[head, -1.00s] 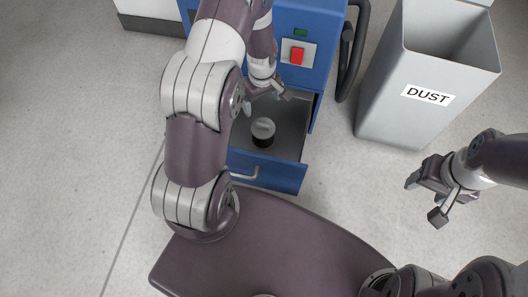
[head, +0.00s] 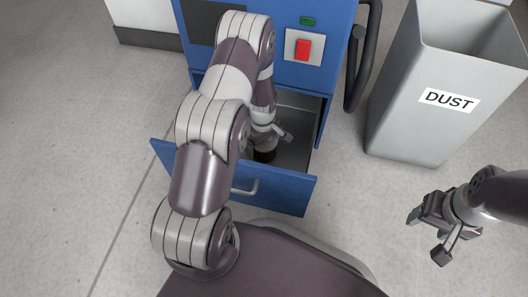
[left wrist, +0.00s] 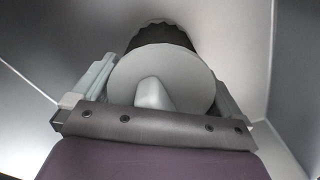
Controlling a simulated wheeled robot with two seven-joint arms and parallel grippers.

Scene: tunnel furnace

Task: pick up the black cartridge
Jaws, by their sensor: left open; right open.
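The black cartridge (head: 264,156) stands in the open drawer (head: 230,178) of the blue machine. Its dark body (left wrist: 160,37) and round grey top with a raised grip show in the left wrist view. My left gripper (head: 268,138) is open, down in the drawer right over the cartridge and hiding most of it in the head view. In the left wrist view its fingers lie on either side of the grey top; I cannot tell whether they touch it. My right gripper (head: 427,236) is open and empty, out over the floor at the right.
The blue machine (head: 345,35) has a red button (head: 303,49) and a black handle at its right side. The drawer walls stand close around my left gripper. A grey bin marked DUST (head: 400,120) stands at the right. Floor between bin and drawer is clear.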

